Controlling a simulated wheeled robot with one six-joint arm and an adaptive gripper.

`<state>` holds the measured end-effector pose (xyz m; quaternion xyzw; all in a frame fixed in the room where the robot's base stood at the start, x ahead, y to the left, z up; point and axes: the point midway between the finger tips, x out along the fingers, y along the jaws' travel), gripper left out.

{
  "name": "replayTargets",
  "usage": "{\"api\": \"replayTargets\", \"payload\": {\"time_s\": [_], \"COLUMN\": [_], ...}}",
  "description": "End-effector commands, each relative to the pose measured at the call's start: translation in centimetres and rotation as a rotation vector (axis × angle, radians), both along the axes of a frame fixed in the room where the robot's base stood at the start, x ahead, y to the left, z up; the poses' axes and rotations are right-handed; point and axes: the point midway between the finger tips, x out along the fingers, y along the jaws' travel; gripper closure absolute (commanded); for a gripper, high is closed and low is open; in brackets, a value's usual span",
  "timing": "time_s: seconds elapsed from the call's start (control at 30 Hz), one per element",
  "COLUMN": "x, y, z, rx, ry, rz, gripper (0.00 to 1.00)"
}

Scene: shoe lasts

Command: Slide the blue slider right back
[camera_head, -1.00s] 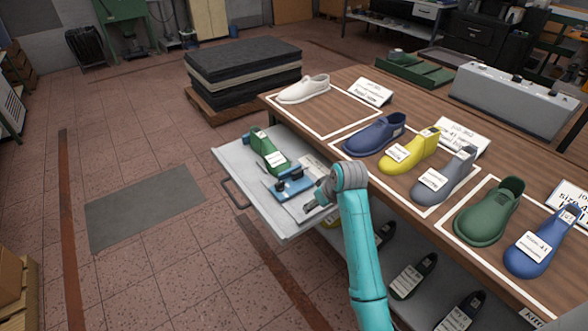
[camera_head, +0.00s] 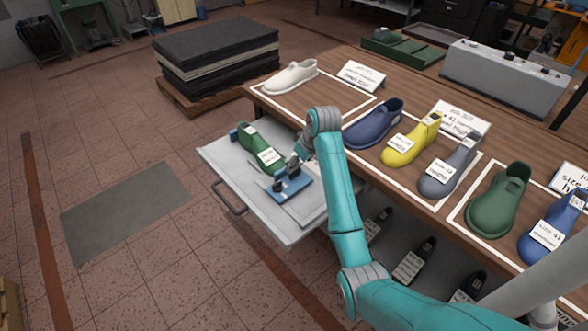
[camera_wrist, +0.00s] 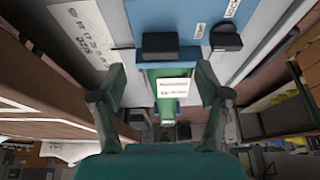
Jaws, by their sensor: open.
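A blue slider part (camera_head: 292,190) with dark blocks on it lies on the pulled-out grey drawer (camera_head: 225,165). It also shows at the top of the wrist view (camera_wrist: 190,14), with a black block (camera_wrist: 174,45) and a dark round-ended knob (camera_wrist: 225,40). A green shoe last (camera_head: 258,148) with white labels lies behind it, beside a small blue piece at its far end. My gripper (camera_head: 292,168) is over the slider part, its fingers open. In the wrist view my gripper (camera_wrist: 160,72) has the black block just beyond its fingertips; whether they touch is unclear.
The wooden table (camera_head: 400,108) on the right carries white, navy, yellow, grey, green and blue lasts with cards. A stack of dark sheets (camera_head: 215,55) on a pallet stands behind the drawer. The floor left of the drawer is clear.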

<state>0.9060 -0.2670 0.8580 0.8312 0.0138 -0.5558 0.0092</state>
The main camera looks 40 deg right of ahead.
Motion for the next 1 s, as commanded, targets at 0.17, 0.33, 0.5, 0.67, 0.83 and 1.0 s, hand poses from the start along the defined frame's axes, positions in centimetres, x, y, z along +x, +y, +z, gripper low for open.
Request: {"api": "replayTargets", "payload": {"time_s": [0.17, 0.33, 0.5, 0.67, 0.83, 1.0], "x": [1.1, 1.8, 2.1, 2.1, 2.1, 2.1], "y": [0.1, 0.1, 0.1, 0.1, 0.1, 0.1], "z": [-2.8, -4.5, -5.1, -5.1, -5.1, -5.1], "rx": [0.001, 0.0, 0.0, 0.0, 0.0, 0.0], "ry": [0.003, 0.001, 0.0, -0.001, -0.001, 0.0], "rz": [0.002, 0.002, 0.002, 0.001, 0.001, 0.001], "gripper": [0.25, 0.25, 0.25, 0.25, 0.45, 0.88]}}
